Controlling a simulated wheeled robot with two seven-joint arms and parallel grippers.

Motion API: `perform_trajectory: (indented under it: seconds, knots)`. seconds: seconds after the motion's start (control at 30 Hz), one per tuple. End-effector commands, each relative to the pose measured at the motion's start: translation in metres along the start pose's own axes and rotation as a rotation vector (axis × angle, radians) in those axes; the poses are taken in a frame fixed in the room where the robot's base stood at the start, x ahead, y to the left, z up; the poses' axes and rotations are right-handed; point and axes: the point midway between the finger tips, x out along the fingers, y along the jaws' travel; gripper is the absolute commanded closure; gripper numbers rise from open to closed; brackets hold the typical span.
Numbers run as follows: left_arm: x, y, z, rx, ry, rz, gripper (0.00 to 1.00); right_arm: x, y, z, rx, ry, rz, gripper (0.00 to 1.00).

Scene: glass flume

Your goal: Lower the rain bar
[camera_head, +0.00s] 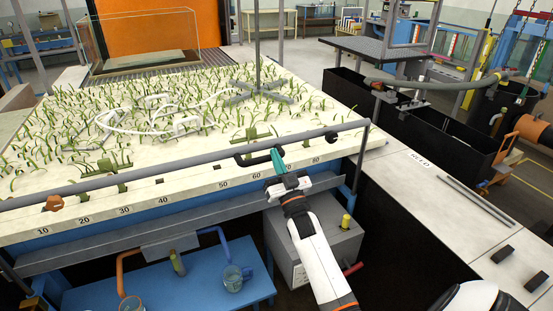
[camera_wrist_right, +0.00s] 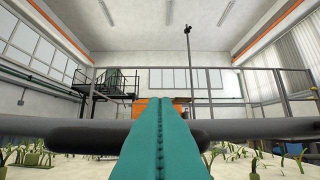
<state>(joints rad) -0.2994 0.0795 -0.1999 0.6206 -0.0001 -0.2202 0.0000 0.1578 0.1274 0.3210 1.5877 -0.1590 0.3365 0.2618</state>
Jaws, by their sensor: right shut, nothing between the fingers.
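The rain bar (camera_head: 180,163) is a long grey pipe running across the front of the planted bed, higher at its right end in the head view. My right gripper (camera_head: 277,160) has teal fingers and is shut and empty at the right end of this handle. In the right wrist view, the shut fingers (camera_wrist_right: 160,135) point forward across a dark horizontal bar (camera_wrist_right: 80,136). I cannot tell whether they touch it. My left gripper is not in view.
The pale bed (camera_head: 200,170) has a numbered front edge and many green plants. A grey box (camera_head: 318,245) stands below it, beside a blue bench (camera_head: 200,295) with jars. A pale counter (camera_head: 420,200) with small dark blocks lies to the right.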

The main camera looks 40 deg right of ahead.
Motion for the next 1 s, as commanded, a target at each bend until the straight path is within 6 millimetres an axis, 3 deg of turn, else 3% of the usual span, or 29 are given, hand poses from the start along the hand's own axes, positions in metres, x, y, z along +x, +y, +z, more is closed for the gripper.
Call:
perform_trajectory:
  seconds: [0.27,0.8,1.0]
  knots:
    - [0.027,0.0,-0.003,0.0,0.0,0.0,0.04,-0.017,0.0,-0.028,0.001,0.003,0.0,1.0]
    - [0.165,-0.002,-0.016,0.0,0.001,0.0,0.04,-0.105,0.0,-0.179,0.0,0.009,0.0,1.0]
    - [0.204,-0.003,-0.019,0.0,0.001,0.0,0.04,-0.131,0.0,-0.223,0.001,0.008,0.0,1.0]
